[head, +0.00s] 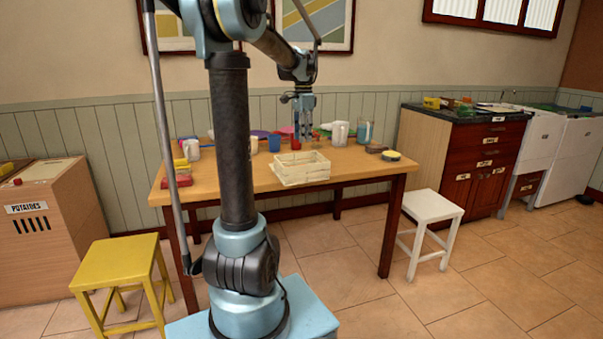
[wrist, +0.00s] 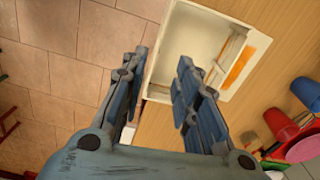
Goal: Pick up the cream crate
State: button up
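The cream crate (head: 302,174) is a low, open box on the wooden table (head: 345,168), near its front edge. In the wrist view the crate (wrist: 192,36) shows from above at the top, with a pale inside and an orange patch at its right side. My gripper (head: 304,132) is above the table at the crate's far side in the head view. In the wrist view my gripper (wrist: 162,62) has its two blue fingers spread apart with nothing between them. The fingertips overlap the crate's near edge in the picture; I cannot tell the height gap.
A blue cup (head: 274,144), a white jug (head: 340,133) and other items stand along the table's back. A dark brown block (head: 376,149) and a round tin (head: 391,155) lie at the right. A yellow stool (head: 115,262) and a white stool (head: 432,206) stand beside the table.

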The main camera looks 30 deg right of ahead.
jog(key=d, duration=0.2)
send_over(307, 182)
jog(key=shift+m, duration=0.4)
jog(key=f, duration=1.2)
jog(key=shift+w+d, duration=0.3)
jog(key=shift+s+a+f, duration=0.1)
jog(key=shift+f, duration=1.3)
jog(key=shift+s+f, duration=0.1)
jog(key=shift+f, duration=1.25)
grip_shut()
